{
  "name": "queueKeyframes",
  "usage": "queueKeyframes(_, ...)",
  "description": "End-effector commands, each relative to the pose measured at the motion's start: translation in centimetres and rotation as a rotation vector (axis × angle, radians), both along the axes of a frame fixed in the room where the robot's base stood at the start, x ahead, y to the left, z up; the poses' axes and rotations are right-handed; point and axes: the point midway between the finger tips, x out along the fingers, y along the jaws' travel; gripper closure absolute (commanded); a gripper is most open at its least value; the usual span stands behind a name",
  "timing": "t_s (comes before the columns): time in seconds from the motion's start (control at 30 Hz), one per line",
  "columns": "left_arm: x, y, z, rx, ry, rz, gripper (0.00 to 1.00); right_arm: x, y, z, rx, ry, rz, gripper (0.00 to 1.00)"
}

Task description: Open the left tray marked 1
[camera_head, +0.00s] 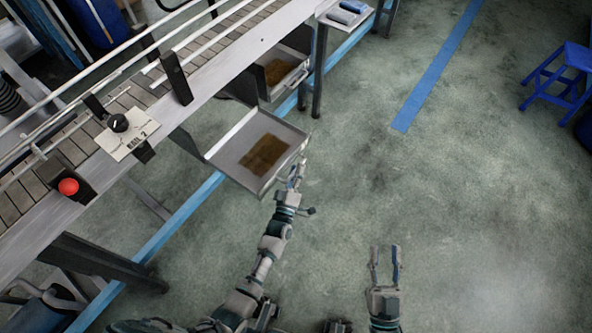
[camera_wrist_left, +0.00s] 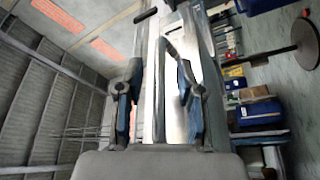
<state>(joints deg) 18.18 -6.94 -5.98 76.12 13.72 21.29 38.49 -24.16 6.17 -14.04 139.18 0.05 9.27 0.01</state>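The near tray (camera_head: 225,150) is a grey metal drawer with a brown patch on its floor, pulled out from under the conveyor. A second, similar tray (camera_head: 297,77) farther along is also pulled out. No number is readable on either tray. My left gripper (camera_head: 297,172) is at the near tray's outer front edge. In the left wrist view, the left gripper's fingers (camera_wrist_left: 158,85) are spread, with a grey handle bar (camera_wrist_left: 160,95) between them; the left finger is clear of it, and contact on the right is unclear. My right gripper (camera_head: 385,255) is open and empty above the floor.
The conveyor (camera_head: 225,62) runs diagonally above the trays. It carries a dial panel (camera_head: 120,128) and a red button (camera_head: 68,187). A table leg (camera_head: 319,75) stands beside the far tray. A blue stool (camera_head: 565,75) is far right. The floor between is clear.

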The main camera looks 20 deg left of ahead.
Motion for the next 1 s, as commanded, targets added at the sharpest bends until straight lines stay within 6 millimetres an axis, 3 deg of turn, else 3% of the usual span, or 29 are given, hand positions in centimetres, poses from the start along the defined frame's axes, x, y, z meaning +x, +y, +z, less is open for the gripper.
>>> queueKeyframes(0.17, -2.4, 0.1, -0.7, -0.002, 0.003, -0.001, 0.63, 0.0, 0.1, -0.1, -0.002, 0.003, 0.000, 0.60)
queueKeyframes(0.53, -9.9, 0.5, -2.4, -0.004, 0.002, 0.000, 0.63, 0.0, 0.1, -0.2, -0.002, 0.006, 0.000, 0.60)
queueKeyframes(0.7, -11.3, 0.5, -2.6, -0.005, 0.000, 0.001, 0.63, 0.0, 0.1, -0.2, -0.002, 0.006, 0.000, 0.60)
queueKeyframes(1.0, -11.5, 0.5, -2.7, -0.005, 0.000, 0.000, 0.63, 0.1, 0.1, -0.3, -0.002, 0.008, 0.000, 0.60)
